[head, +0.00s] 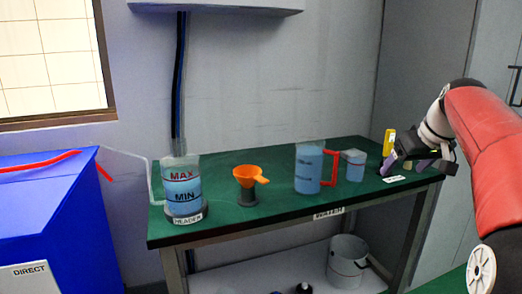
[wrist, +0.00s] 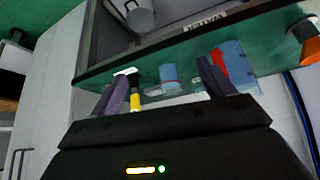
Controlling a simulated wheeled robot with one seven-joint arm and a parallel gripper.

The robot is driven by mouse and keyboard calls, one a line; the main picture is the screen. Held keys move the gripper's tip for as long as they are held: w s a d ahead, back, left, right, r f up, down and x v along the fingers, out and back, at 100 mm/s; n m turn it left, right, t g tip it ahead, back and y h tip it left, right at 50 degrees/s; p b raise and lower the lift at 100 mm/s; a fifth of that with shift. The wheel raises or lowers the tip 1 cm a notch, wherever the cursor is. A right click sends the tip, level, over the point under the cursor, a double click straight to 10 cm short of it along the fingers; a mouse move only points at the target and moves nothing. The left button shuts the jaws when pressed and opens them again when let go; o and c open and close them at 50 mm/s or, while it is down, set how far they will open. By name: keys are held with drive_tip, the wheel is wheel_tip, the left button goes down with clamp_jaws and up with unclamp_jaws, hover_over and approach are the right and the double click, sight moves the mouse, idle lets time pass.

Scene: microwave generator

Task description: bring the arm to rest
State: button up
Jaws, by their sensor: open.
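My red and black arm (head: 487,130) reaches in from the right in the head view. My gripper (head: 404,167) is over or beside the right end of the green table (head: 275,207). In the wrist view the two purple-grey fingers of my gripper (wrist: 163,85) stand wide apart, with nothing held between them. Past the fingers, the wrist view shows a small blue-filled beaker (wrist: 169,76) and a yellow-and-black item (wrist: 135,102). Whether the fingers touch the tabletop cannot be told.
On the table stand a header tank (head: 182,190) marked MAX and MIN, an orange funnel (head: 250,175) and a red-handled jug (head: 309,170) of blue liquid. A white bucket (head: 346,262) sits on the lower shelf. A blue cabinet (head: 50,220) is at left.

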drive_tip(key=s+a+f+g+h, duration=0.1)
drive_tip(key=s+a+f, duration=0.2)
drive_tip(key=s+a, duration=0.35)
drive_tip(key=s+a+f, duration=0.3)
drive_tip(key=s+a, duration=0.3)
drive_tip(key=a, duration=0.2)
drive_tip(key=s+a+f+m, duration=0.1)
drive_tip(key=s+a+f, duration=0.3)
drive_tip(key=s+f, duration=0.8)
drive_tip(key=s, duration=0.3)
drive_tip(key=shift+s+f+m, duration=0.15)
drive_tip(key=shift+s+m, duration=0.1)
drive_tip(key=shift+m, duration=0.05)
